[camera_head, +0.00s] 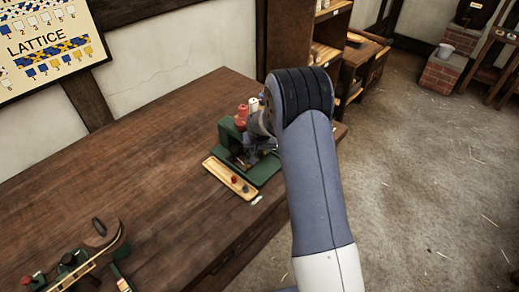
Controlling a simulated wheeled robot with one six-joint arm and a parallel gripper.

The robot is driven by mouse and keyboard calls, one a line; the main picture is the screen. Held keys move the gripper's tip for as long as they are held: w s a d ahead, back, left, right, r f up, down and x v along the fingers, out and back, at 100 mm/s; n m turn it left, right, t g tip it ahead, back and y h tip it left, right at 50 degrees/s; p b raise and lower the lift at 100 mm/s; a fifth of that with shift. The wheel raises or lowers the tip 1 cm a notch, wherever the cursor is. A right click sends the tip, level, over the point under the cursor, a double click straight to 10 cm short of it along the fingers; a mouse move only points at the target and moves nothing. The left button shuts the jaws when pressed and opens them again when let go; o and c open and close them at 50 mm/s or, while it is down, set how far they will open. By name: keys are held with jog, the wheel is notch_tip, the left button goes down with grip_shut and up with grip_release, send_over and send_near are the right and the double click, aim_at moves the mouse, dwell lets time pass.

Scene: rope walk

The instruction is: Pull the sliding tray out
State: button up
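A green stand (266,170) with red and white spools (243,111) on top sits near the right end of the wooden table. A narrow light-wood tray (219,170) lies along its front left side, with a red and a dark small round piece on it. I take this for the sliding tray; how it joins the stand is hidden. My gripper (250,155) is inside or just in front of the stand, beyond the tray. My arm covers much of it, and I cannot tell whether its fingers are open or touch anything.
The wooden table (130,150) is mostly bare to the left of the stand. A curved wooden tool with coloured parts (90,255) lies at the table's near left. A wall stands behind the table, and open floor (420,170) lies to the right.

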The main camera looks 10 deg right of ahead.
grip_shut()
dwell(0.3)
jog(key=s+d+b, duration=0.1)
jog(key=s, duration=0.1)
jog(key=s+d, duration=0.2)
jog(key=s, duration=0.1)
jog(key=s+d+b, duration=0.1)
jog(key=s+d, duration=0.1)
jog(key=shift+s+d+b, duration=0.2)
jog(key=shift+d+b, duration=0.05)
jog(key=shift+b, duration=0.05)
jog(key=shift+o, duration=0.2)
grip_release()
jog(key=shift+r, duration=0.1)
